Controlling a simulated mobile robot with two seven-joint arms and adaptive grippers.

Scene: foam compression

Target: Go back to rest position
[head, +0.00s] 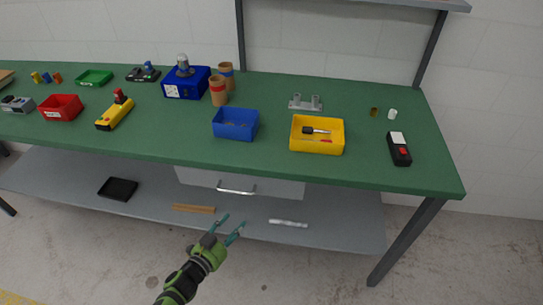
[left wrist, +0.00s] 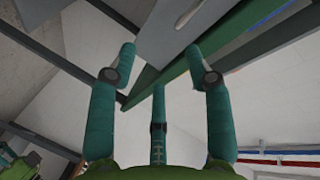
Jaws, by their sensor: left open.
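My left gripper (head: 229,230) reaches in from the bottom of the head view, in front of the bench and below the level of its top. Its teal fingers are spread apart with nothing between them. In the left wrist view the fingers (left wrist: 162,62) are also apart and empty, with the underside of the bench beyond them. My right gripper is in neither view. The green-topped workbench (head: 280,166) stands ahead, with a drawer (head: 290,187) under its top.
On the bench are a blue bin (head: 236,134), a yellow bin (head: 317,147) with tools, a red bin (head: 62,113), a blue machine (head: 187,91) and a black meter (head: 399,157). The lower shelf (head: 345,210) holds a black tray (head: 118,188). The floor in front is clear.

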